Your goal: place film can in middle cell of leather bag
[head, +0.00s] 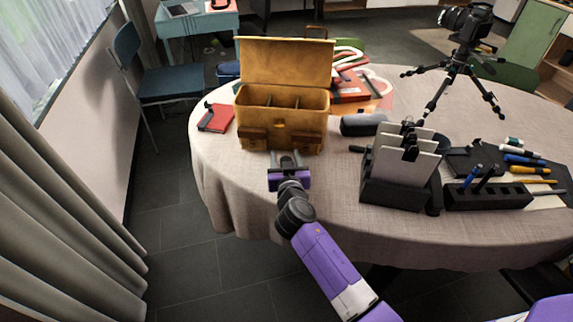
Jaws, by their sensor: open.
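The tan leather bag (284,132) stands on the round table with its lid raised at the back. Dark dividers (296,103) part its inside into cells, and the front wall hides the cell floors. My gripper (286,157) is open just in front of the bag's lower front, low over the table. It is outside the bag, and I cannot tell whether it touches the front. I cannot make out a film can anywhere, and nothing clearly shows between the fingers.
A red notebook (216,117) lies left of the bag. A dark grey case (363,125) lies to its right. A black holder with upright plates (394,193) and a pen rack (487,197) stand farther right. A camera tripod (455,80) stands behind. The cloth (325,205) right of my gripper is clear.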

